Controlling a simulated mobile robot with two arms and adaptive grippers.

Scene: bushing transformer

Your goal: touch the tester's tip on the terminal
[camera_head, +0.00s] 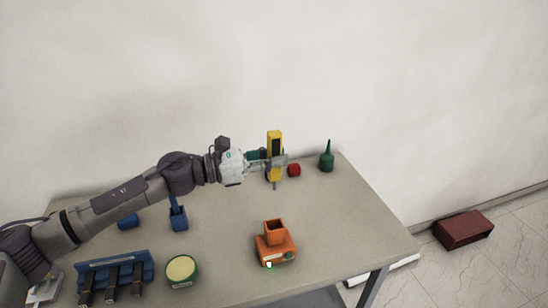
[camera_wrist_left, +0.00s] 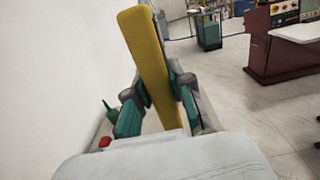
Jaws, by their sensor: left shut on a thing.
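The yellow tester (camera_head: 274,140) with a dark face is upright above the back of the table, its thin tip pointing down. My left gripper (camera_head: 271,162) is shut on the tester's middle. In the left wrist view the yellow body (camera_wrist_left: 148,55) stands between the two fingers of my left gripper (camera_wrist_left: 157,92). I cannot tell whether the tip touches the tabletop. No part is clearly recognisable as the terminal. My right gripper is not in view.
On the grey table (camera_head: 335,225) are a small red block (camera_head: 294,170), a green bottle (camera_head: 327,158), an orange holder (camera_head: 275,247), a round green container (camera_head: 181,270), a blue rack (camera_head: 115,270) and a blue holder (camera_head: 178,217). The table's right side is clear. A wall stands behind.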

